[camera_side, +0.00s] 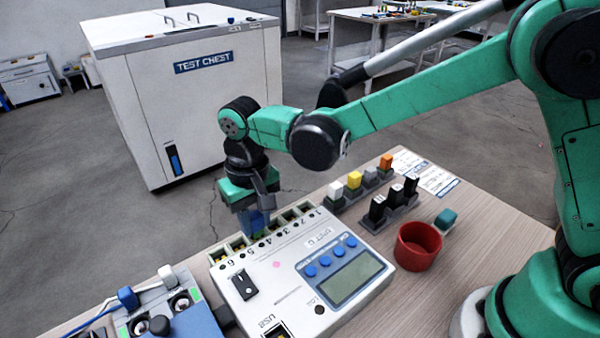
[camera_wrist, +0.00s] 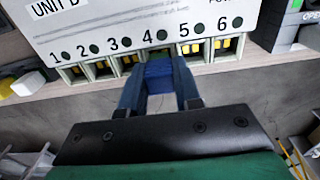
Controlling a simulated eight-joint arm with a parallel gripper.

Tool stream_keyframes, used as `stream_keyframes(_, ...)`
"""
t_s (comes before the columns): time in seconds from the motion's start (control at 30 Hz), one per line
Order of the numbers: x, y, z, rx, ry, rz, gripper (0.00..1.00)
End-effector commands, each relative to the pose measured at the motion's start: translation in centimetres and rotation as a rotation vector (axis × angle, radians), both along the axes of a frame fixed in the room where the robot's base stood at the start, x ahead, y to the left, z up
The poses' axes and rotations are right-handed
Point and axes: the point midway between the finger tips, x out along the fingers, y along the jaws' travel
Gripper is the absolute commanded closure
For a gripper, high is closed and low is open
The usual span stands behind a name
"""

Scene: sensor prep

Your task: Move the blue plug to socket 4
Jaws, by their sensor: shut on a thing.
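The blue plug (camera_wrist: 158,76) is between the fingers of my gripper (camera_wrist: 160,88). It also shows in the side view (camera_side: 256,221), below my gripper (camera_side: 254,205). My gripper is shut on it and points down at the socket row of the white unit (camera_side: 318,262). In the wrist view the plug lines up with the label 4 and covers most of socket 4 (camera_wrist: 153,55). I cannot tell how deep the plug sits in the socket. The other sockets, labelled 1 to 6, show yellow inside.
Racks with coloured plugs (camera_side: 354,181) and black plugs (camera_side: 393,203) stand behind the unit. A red cup (camera_side: 417,247) and a teal piece (camera_side: 446,218) are at the right. A blue-grey device (camera_side: 178,303) is at the left. The test chest (camera_side: 190,100) stands beyond the table.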

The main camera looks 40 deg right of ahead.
Motion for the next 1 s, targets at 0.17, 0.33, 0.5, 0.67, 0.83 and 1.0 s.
stream_keyframes(0.17, 0.0, 0.0, -0.22, 0.0, 0.0, 0.0, 1.0)
stream_keyframes(0.33, 0.0, 0.0, -0.29, 0.0, 0.0, 0.0, 1.0)
stream_keyframes(0.5, -0.01, 0.0, -0.28, 0.0, 0.0, 0.0, 1.0)
stream_keyframes(0.67, 0.0, 0.0, -0.32, 0.0, 0.0, 0.0, 1.0)
stream_keyframes(0.83, 0.0, 0.0, -0.49, 0.0, 0.0, 0.0, 1.0)
stream_keyframes(1.0, 0.0, 0.0, -0.65, 0.0, 0.0, 0.0, 1.0)
